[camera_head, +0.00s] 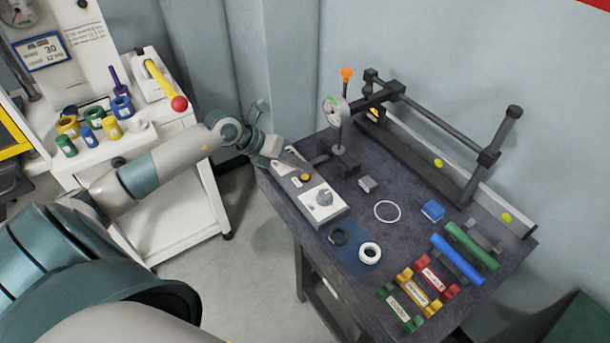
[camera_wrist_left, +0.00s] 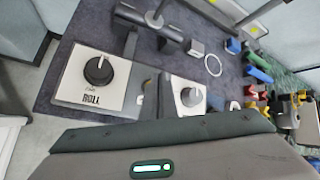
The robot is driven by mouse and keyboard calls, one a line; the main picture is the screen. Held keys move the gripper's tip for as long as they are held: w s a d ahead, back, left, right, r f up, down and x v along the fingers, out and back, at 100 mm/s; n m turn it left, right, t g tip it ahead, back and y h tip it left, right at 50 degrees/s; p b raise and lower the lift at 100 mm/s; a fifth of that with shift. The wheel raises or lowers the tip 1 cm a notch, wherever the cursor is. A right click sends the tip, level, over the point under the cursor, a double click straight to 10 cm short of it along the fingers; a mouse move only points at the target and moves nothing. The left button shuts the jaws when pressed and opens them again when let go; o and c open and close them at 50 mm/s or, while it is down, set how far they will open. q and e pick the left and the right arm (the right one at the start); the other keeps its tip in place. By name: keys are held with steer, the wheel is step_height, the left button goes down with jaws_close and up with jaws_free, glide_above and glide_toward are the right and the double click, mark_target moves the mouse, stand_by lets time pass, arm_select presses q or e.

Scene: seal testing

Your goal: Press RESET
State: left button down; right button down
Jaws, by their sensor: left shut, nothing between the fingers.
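A grey control box stands at the left edge of the dark table. In the head view it has a white panel with a grey knob (camera_head: 323,198) and a small yellow button (camera_head: 305,180). In the left wrist view, a pale panel with a black knob (camera_wrist_left: 98,70) carries text that looks like "ROLL", and a second panel with a grey knob (camera_wrist_left: 190,97) sits to its right. No RESET label is legible. My left gripper (camera_head: 292,158) is shut and empty at the box's far end, partly covering it; contact cannot be told. My right gripper is not in view.
A dial gauge (camera_head: 336,112) on a stand and a dark rail frame (camera_head: 440,125) stand at the table's back. A white ring (camera_head: 387,211), a thick white ring (camera_head: 369,253) and coloured holders (camera_head: 420,285) lie to the right. A white cart (camera_head: 165,200) stands left.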

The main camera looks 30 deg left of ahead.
mark_target(300, 180)
arm_select(q)
step_height(300, 180, up, 5)
steer(key=p, duration=0.3)
steer(key=shift+f, duration=0.1)
stand_by(0.8)
